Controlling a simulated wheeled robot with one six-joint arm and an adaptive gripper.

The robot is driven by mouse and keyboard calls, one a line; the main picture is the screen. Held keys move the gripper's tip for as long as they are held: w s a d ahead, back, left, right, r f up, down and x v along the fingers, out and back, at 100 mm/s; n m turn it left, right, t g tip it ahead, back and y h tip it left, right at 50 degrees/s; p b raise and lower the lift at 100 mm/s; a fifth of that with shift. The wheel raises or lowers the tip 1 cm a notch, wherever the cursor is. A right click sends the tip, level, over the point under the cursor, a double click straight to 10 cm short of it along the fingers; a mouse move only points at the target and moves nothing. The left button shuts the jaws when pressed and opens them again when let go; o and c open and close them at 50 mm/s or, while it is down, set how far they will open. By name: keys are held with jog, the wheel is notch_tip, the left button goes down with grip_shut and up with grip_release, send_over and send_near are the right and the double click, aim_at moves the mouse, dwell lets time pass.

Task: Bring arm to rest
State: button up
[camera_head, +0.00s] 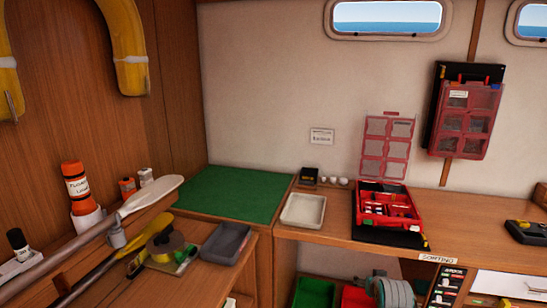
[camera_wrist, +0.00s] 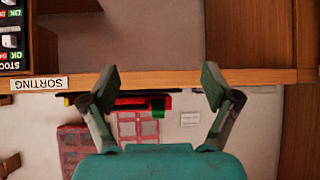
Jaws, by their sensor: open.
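My gripper (camera_wrist: 159,88) shows in the wrist view with its two fingers spread wide apart. Nothing is between the fingertips, and the gripper is empty. Its teal body fills the bottom middle of that view. The wrist picture is upside down, with the wooden bench edge (camera_wrist: 180,77) crossing behind the fingers.
An open red case (camera_head: 388,207) and a pale tray (camera_head: 303,210) are on the wooden bench, beside a green mat (camera_head: 235,192). A "SORTING" label (camera_head: 438,259) is on the bench edge. Oars (camera_head: 150,203), tape (camera_head: 165,246) and a dark tray (camera_head: 225,244) crowd the left.

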jog(key=s+a+f+t, duration=0.1)
jog(key=s+a+f, duration=0.2)
jog(key=s+f, duration=0.6)
jog(key=s+a+f+t, duration=0.1)
jog(key=s+a+f, duration=0.4)
jog(key=s, duration=0.9)
jog(key=s+a+n+t, duration=0.1)
jog(key=s+a, duration=0.1)
jog(key=s, duration=1.6)
jog(key=s+a+r+t+y, duration=0.1)
jog(key=s+r, duration=0.7)
jog(key=s, duration=0.3)
jog(key=s+a+r+n, duration=0.1)
jog(key=s+r, duration=0.7)
jog(key=s, duration=0.3)
jog(key=shift+a+t+y, duration=0.2)
jog(key=shift+t+y, duration=0.2)
jog(key=shift+r, duration=0.1)
